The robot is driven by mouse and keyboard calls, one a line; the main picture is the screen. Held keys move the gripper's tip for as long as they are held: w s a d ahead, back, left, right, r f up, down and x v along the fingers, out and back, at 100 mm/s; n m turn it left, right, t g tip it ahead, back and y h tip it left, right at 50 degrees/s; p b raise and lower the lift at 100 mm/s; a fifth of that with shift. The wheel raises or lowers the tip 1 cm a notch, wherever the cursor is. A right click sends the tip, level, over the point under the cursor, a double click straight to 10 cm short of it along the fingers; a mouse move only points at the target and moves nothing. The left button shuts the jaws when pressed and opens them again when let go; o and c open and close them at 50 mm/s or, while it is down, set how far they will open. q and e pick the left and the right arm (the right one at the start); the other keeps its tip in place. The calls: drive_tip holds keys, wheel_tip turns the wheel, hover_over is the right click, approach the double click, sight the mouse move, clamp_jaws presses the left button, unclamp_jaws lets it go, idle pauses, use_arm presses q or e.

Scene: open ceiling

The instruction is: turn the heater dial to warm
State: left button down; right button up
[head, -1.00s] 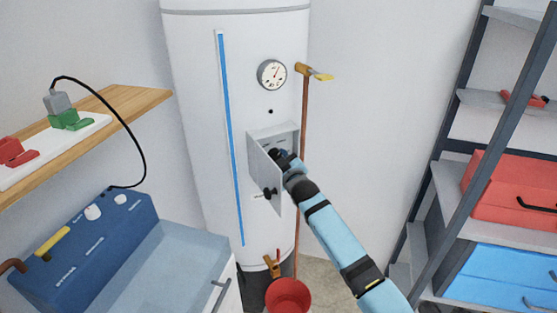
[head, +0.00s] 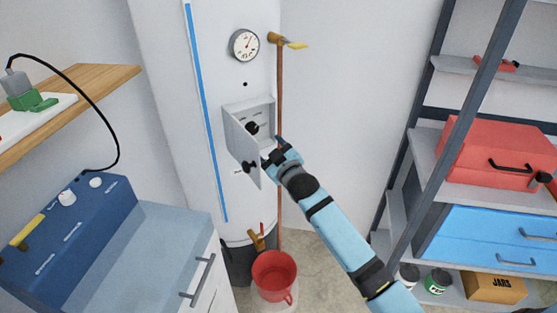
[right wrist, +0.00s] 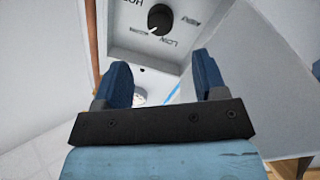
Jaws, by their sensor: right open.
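The heater (head: 165,100) is a tall white tank with a small grey control box (head: 233,118) on its front, its door (head: 243,158) hanging open. The black heater dial (head: 252,128) is inside the box. In the right wrist view the dial (right wrist: 160,18) shows at the top, its white mark pointing down and slightly left. Labels surround it; "LOW" and part of "HOT" are legible, others are too small or tilted to read surely. My right gripper (head: 278,148) is open and empty, just outside the box at its lower right. Its blue fingers (right wrist: 160,75) are apart from the dial.
A copper pipe (head: 279,100) with a yellow-handled valve runs close to the box's right. A round gauge (head: 245,45) is above it. A red bucket (head: 273,272) stands below.

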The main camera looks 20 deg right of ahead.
drive_tip(key=shift+s+d+f, duration=0.1)
drive_tip(key=shift+s+d, duration=0.05)
drive_tip(key=shift+s, duration=1.05)
drive_tip(key=shift+s+d, duration=0.15)
drive_tip(key=shift+s, duration=1)
drive_tip(key=s+f+m+g+h, duration=0.1)
drive_tip(key=s+f+m+g, duration=0.15)
drive_tip(key=s+f, duration=0.4)
drive_tip(key=s+f+m+g+h, duration=0.1)
drive_tip(key=s+f+g, duration=0.25)
drive_tip(key=s, duration=0.65)
drive_tip(key=s+d+m+g, duration=0.2)
drive_tip(key=s+g, duration=0.7)
drive_tip(key=s, duration=1.4)
drive_tip(key=w+a+f+n+t+y+p, duration=0.1)
drive_tip(key=w+a+f+t+y+p, duration=0.1)
drive_tip(key=w+a+f+t+p, duration=0.4)
drive_tip(key=shift+w+a+f+t+y+p, duration=0.3)
drive_tip(key=shift+a+t+p, duration=0.15)
drive_tip(key=shift+t+p, duration=0.45)
drive_tip(key=shift+r, duration=0.1)
